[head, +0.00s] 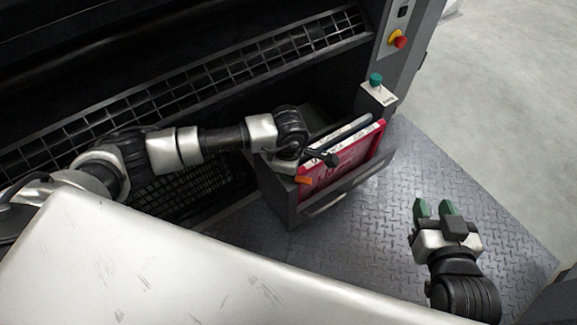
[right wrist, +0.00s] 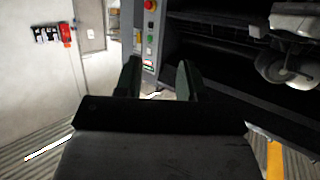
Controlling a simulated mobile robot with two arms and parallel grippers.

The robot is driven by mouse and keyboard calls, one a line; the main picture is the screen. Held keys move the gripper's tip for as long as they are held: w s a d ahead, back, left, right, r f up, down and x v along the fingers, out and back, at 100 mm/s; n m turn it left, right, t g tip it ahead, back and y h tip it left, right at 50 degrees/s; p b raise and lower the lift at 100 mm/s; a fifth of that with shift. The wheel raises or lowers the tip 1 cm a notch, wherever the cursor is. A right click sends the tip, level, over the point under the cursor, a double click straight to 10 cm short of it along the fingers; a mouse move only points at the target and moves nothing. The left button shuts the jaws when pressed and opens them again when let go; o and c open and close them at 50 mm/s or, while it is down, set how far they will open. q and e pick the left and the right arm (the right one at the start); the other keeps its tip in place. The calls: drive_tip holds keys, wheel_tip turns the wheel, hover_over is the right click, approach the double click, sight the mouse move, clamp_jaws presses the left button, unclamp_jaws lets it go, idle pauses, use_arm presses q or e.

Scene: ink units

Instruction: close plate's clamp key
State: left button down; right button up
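A red plate (head: 345,165) with white lettering stands upright in a dark grey holder (head: 320,203) at the machine's front. A small black handle-like piece (head: 322,157) shows at its upper left edge; I cannot tell whether it is the clamp key. An orange piece (head: 303,179) sits just below. My left arm reaches in from the left, with its wrist (head: 291,135) against the plate's left end; its fingers are hidden. My right gripper (head: 434,208), with green fingertips, is open and empty over the floor, well apart from the plate. Its spread fingers also show in the right wrist view (right wrist: 158,78).
A red and yellow button (head: 398,40) is on the machine's side. A pale surface (head: 170,255) fills the lower left. The tread-plate floor (head: 400,170) right of the holder is free.

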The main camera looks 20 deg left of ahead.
use_arm(q)
drive_tip(key=n+p, duration=0.1)
drive_tip(key=n, duration=0.3)
drive_tip(key=shift+r+n+p, duration=0.1)
drive_tip(key=shift+n+p, duration=0.2)
drive_tip(key=n+p, duration=0.1)
drive_tip(key=n, duration=0.3)
drive_tip(key=shift+p, duration=0.35)
drive_tip(key=shift+n, duration=0.6)
use_arm(e)
drive_tip(key=s+d+f+g+h, duration=0.2)
drive_tip(key=s+d+f+g, duration=0.2)
drive_tip(key=s+g, duration=0.6)
drive_tip(key=shift+s+d+f+m+h, duration=0.15)
drive_tip(key=shift+s+f+m+h, duration=0.2)
drive_tip(key=shift+s+f, duration=0.7)
drive_tip(key=shift+w+f, duration=0.3)
drive_tip(key=shift+w, duration=0.05)
use_arm(q)
drive_tip(key=c, duration=1)
unclamp_jaws()
drive_tip(key=shift+c, duration=0.2)
